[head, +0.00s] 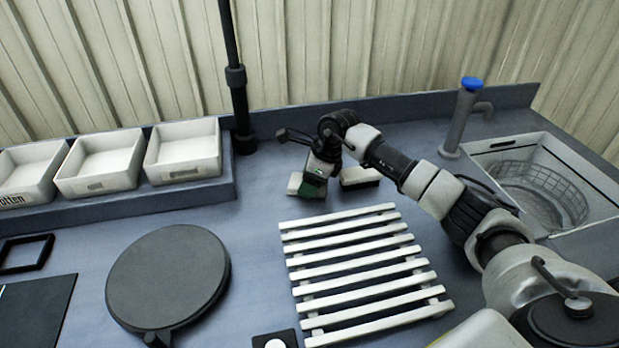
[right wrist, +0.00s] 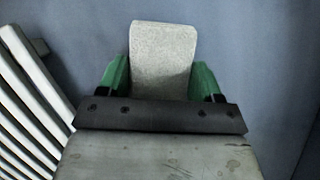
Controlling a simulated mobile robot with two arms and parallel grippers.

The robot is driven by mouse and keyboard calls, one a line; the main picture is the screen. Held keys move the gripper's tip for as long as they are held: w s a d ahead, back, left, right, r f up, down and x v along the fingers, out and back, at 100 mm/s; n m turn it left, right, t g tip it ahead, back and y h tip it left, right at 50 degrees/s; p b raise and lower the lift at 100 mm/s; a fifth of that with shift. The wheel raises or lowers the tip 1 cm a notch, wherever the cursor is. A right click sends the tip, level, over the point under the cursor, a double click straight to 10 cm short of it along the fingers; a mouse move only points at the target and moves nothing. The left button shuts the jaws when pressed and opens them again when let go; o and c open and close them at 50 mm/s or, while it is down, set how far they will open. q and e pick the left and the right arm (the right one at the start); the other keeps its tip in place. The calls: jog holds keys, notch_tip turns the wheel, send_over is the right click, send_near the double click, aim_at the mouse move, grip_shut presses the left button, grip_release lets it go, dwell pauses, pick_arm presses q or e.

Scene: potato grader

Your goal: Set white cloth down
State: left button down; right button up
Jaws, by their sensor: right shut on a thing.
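My right gripper (head: 310,187) is low over the counter behind the slatted rack. In the right wrist view its green fingers (right wrist: 160,82) are shut on the white cloth (right wrist: 163,55), a pale folded block. In the head view a bit of the white cloth (head: 294,183) shows at the left of the fingers. I cannot tell whether the cloth touches the counter. My left gripper is not in view.
A white slatted rack (head: 362,267) lies in front of the right gripper. A pale block with a dark base (head: 360,177) stands just right of it. A sink with a wire basket (head: 540,190) is at right, a round dark plate (head: 168,278) at left, and several white bins (head: 184,150) behind.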

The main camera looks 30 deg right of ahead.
jog(key=shift+f, duration=0.2)
jog(key=shift+f, duration=0.1)
jog(key=o, duration=0.9)
jog(key=b+v, duration=0.2)
jog(key=v, duration=1)
